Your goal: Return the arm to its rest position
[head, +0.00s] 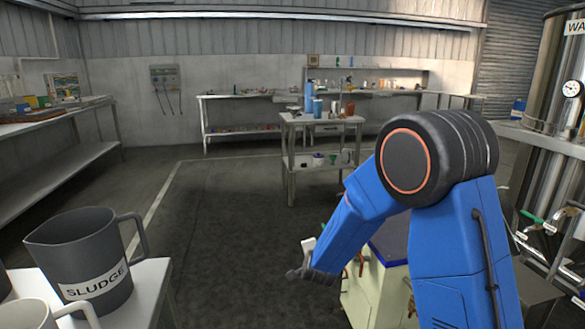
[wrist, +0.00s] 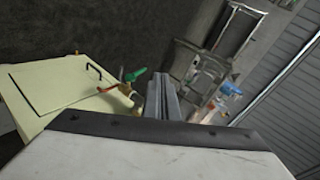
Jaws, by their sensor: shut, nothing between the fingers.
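My blue arm is bent at a raised elbow on the right of the head view, its forearm sloping down to the left. My gripper (head: 295,274) is at the low end of the forearm, partly hidden by it, in the open space above the floor. In the wrist view my gripper (wrist: 163,92) shows its grey fingers together, with nothing between them.
A cream cabinet (head: 379,300) with a dark blue-edged top stands close behind my forearm; its side also shows in the wrist view (wrist: 55,90). A grey SLUDGE jug (head: 80,250) stands on a white table (head: 150,285) at the left. A steel tank (head: 545,110) is at right. The middle floor is clear.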

